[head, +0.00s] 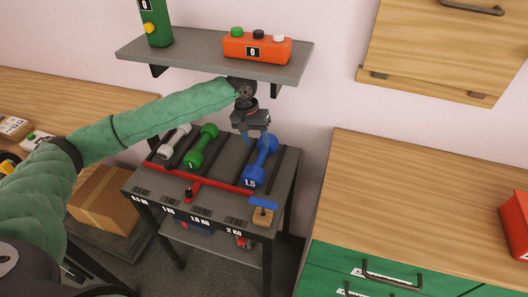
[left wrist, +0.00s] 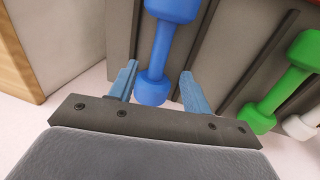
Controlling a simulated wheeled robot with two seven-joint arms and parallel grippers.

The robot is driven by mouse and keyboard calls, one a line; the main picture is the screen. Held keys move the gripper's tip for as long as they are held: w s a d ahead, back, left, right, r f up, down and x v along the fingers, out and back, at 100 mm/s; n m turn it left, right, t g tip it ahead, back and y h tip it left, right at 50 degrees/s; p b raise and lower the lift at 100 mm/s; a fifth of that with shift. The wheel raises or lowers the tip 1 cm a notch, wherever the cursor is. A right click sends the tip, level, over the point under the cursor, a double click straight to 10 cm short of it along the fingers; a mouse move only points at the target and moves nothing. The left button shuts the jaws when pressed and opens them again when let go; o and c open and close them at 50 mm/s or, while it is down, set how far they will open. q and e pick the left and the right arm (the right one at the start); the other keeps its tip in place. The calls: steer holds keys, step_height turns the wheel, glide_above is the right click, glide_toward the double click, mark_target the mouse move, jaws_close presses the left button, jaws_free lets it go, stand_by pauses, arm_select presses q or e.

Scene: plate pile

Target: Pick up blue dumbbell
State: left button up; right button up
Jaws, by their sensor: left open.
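The blue dumbbell (head: 261,161), marked 1.5, lies in a slot on the right part of the dark rack (head: 285,165). In the left wrist view the blue dumbbell (left wrist: 157,50) runs between the two blue-grey fingers, with its near head close to them. My left gripper (head: 255,137) is open above the far end of the dumbbell; in the left wrist view the open gripper (left wrist: 158,88) has a finger on each side of it. I cannot tell whether the fingers touch it. My right gripper is not in view.
A green dumbbell (head: 202,146) and a white dumbbell (head: 175,141) lie left of the blue one. A grey shelf (head: 200,62) above holds a green box (head: 154,22) and an orange box (head: 256,48). A wooden counter (head: 420,200) stands at right.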

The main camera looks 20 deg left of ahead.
mark_target(260, 156)
arm_select(q)
steer(key=shift+d+f, duration=0.2)
steer(key=shift+f, duration=0.85)
steer(key=f, duration=0.1)
steer(key=f+p, duration=0.1)
steer(key=f, duration=0.2)
steer(key=shift+s+d+f+p, duration=0.1)
steer(key=shift+d+f+p, duration=0.1)
steer(key=shift+d+p, duration=0.15)
steer(key=shift+d+f, duration=0.15)
steer(key=shift+f, duration=0.25)
jaws_close()
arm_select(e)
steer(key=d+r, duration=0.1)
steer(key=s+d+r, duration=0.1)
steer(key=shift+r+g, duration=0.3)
arm_select(q)
steer(key=shift+r, duration=0.2)
